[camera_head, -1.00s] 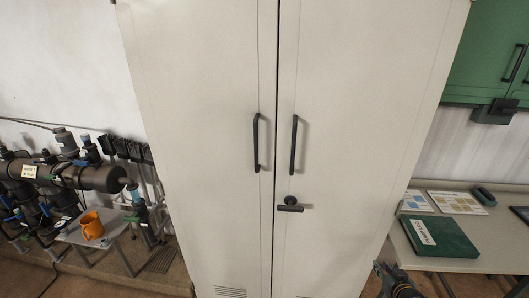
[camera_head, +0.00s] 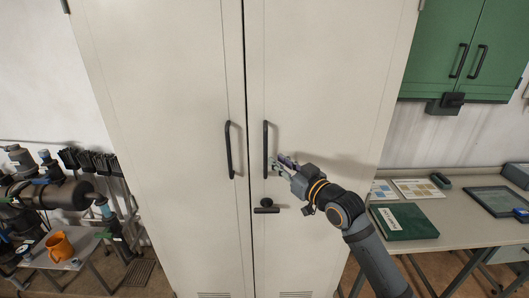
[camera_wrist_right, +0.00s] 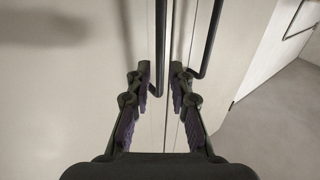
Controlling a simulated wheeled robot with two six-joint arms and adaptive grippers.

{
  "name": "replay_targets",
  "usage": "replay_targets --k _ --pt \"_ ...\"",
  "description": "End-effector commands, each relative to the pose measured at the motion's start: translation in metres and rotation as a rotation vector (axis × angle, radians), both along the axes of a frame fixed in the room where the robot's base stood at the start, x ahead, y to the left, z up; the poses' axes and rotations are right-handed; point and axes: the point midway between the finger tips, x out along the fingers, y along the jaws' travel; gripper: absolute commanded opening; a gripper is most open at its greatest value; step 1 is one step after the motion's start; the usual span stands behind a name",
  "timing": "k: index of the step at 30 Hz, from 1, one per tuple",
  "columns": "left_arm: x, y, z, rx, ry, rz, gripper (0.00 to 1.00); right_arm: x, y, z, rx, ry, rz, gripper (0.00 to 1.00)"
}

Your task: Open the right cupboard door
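The right cupboard door (camera_head: 325,75) is a tall off-white panel, closed flush beside the left door (camera_head: 165,90). Its black vertical bar handle (camera_head: 266,138) is near the middle seam. My right gripper (camera_head: 280,166) is at the lower part of this handle, coming from the right. In the right wrist view my right gripper (camera_wrist_right: 160,75) has its fingers apart, with the bar handle (camera_wrist_right: 160,40) between the fingertips and a gap to each finger. The left door's handle (camera_wrist_right: 209,40) lies just outside the fingers. My left gripper is not in view.
A black lever latch (camera_head: 266,209) sits below the right handle. A desk (camera_head: 440,235) with a green binder (camera_head: 404,222) stands at the right, under a green wall cabinet (camera_head: 455,50).

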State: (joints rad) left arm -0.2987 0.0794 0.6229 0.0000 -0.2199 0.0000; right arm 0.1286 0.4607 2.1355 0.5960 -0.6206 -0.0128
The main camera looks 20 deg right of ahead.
Motion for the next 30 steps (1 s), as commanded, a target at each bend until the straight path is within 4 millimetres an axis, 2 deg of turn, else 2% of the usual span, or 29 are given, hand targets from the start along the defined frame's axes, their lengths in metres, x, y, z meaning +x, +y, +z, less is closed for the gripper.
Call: replay_targets --k 6,12,22,27,30 --pt "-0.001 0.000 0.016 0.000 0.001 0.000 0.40 0.042 0.014 0.004 0.007 0.002 -0.001 0.21" --pt "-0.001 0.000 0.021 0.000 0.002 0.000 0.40 0.065 0.021 0.001 0.001 0.003 0.000 0.21" --pt "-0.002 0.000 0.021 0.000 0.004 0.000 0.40 0.070 0.022 -0.001 -0.002 0.003 0.000 0.21" --pt "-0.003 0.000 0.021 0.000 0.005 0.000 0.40 0.069 0.022 -0.001 -0.002 0.003 -0.001 0.00" --pt "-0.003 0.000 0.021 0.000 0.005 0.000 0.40 0.069 0.022 -0.001 -0.002 0.003 -0.001 0.00"
